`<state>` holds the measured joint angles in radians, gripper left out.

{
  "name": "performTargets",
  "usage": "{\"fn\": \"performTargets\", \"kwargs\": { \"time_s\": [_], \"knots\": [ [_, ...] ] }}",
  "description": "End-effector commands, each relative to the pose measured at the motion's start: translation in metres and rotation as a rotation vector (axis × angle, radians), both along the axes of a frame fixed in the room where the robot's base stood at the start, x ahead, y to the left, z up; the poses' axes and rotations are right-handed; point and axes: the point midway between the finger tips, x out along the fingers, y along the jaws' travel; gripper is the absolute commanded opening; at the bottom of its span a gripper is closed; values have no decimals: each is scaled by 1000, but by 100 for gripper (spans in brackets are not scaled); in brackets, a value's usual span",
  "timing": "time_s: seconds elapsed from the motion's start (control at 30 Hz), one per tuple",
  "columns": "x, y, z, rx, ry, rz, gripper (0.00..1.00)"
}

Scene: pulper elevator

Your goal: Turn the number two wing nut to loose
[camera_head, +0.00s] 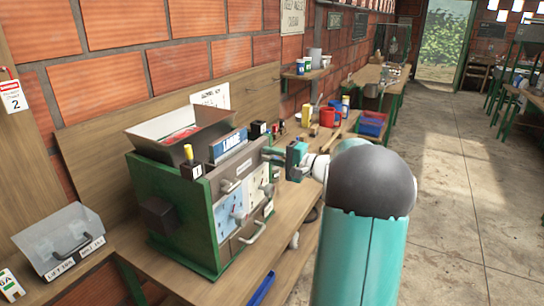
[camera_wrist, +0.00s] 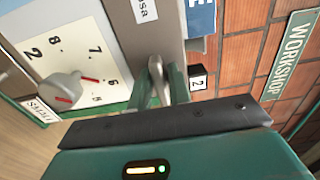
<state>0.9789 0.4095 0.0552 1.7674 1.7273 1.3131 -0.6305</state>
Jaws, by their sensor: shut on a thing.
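The wing nut (camera_wrist: 156,66) is a small grey metal piece at the edge of the machine's grey panel in the wrist view. A black tag marked "2" (camera_wrist: 198,83) sits just to its right. My gripper (camera_wrist: 160,88) is shut on the wing nut, with a green finger on each side of it. In the head view my gripper (camera_head: 276,155) is at the upper right corner of the green machine (camera_head: 173,200), and the wing nut is too small or hidden to make out there.
A dial plate (camera_wrist: 88,45) with a grey knob (camera_wrist: 62,88) lies left of my gripper. A handle (camera_head: 253,232) sticks out of the machine's front. A blue-labelled box (camera_head: 228,145) stands on top. Red mugs (camera_head: 327,117) stand on the bench behind. The floor (camera_head: 460,200) to the right is clear.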

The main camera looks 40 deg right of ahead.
Motion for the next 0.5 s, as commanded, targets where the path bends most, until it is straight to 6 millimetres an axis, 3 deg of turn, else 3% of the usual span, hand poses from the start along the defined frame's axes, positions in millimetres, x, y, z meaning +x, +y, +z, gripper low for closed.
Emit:
{"fn": "performTargets", "kwargs": {
  "time_s": [0.03,0.07,0.17,0.5],
  "knots": [
    [0,0,0,0,0,-1,0],
    [0,0,0,1,0,-1,23],
    [0,0,0,1,0,-1,40],
    [-4,-2,0,1,0,-1,40]
  ]
}}
